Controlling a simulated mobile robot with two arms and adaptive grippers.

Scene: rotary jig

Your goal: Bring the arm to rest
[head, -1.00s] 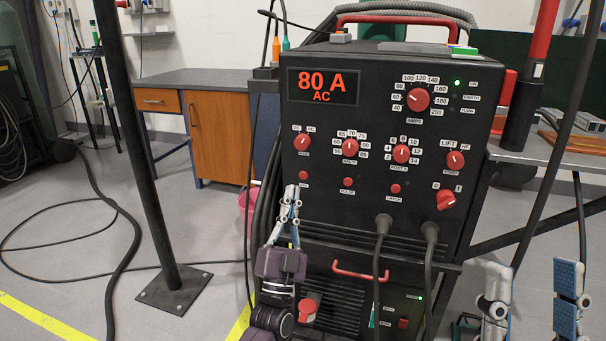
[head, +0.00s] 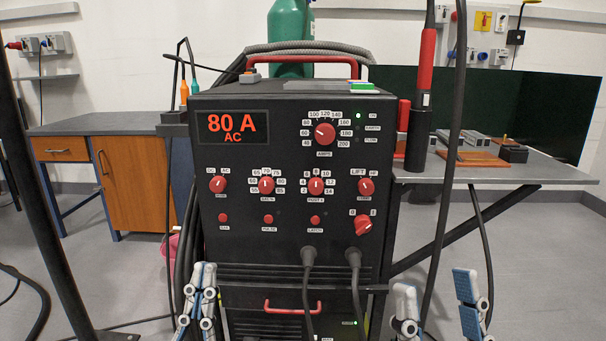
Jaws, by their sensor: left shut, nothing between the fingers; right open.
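My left gripper (head: 203,270) is at the lower left of the head view, in front of the left edge of the black welding machine (head: 290,228). Its fingers are together with nothing between them. My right gripper (head: 436,283) is at the lower right, with its two fingers wide apart and empty. It is in front of and to the right of the machine's lower right edge. Neither gripper visibly holds a knob or a cable. The wrists of both arms are below the picture's edge.
The machine's display (head: 233,126) reads 80 A AC, and its front has several red knobs. Two cables (head: 309,285) hang from its front. A torch (head: 426,75) stands in a holder at right. A wooden desk (head: 130,205) and a dark post (head: 40,220) are at left.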

